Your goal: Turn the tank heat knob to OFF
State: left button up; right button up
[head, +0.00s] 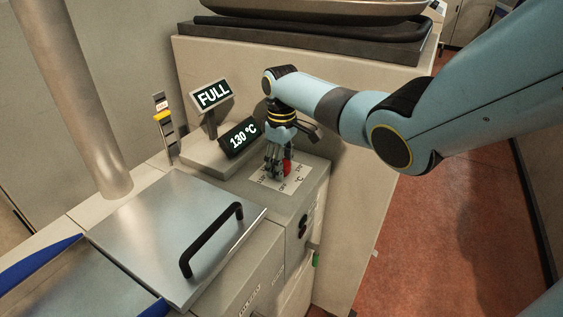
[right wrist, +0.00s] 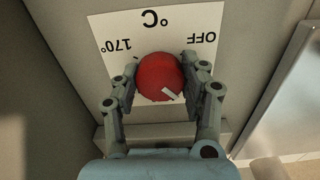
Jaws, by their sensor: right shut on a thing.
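The red tank heat knob (right wrist: 157,76) sits on a white dial plate (right wrist: 110,22) in the right wrist view. The plate reads 170° on the left, °C at the top and OFF on the right, all upside down. A pale pointer mark on the knob lies at its lower right. My right gripper (right wrist: 161,84) is shut on the knob, one finger on each side. In the head view the knob (head: 287,166) shows as a red patch behind the fingers of my right gripper (head: 278,165). My left gripper is not in view.
A display (head: 240,138) beside the dial reads 130 °C, and a sign (head: 212,95) behind it reads FULL. A metal lid (head: 160,225) with a black handle (head: 208,240) lies to the left. The red floor (head: 430,250) at the right is clear.

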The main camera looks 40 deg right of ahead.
jog(key=n, duration=0.4)
jog(key=shift+w+n, duration=0.1)
jog(key=shift+n, duration=0.2)
jog(key=n, duration=0.3)
jog(key=shift+n, duration=0.4)
jog(key=n, duration=0.3)
jog(key=shift+n, duration=2.1)
jog(key=o, duration=1.2)
notch_tip(320, 180, up, 12)
jog(key=shift+r, duration=0.1)
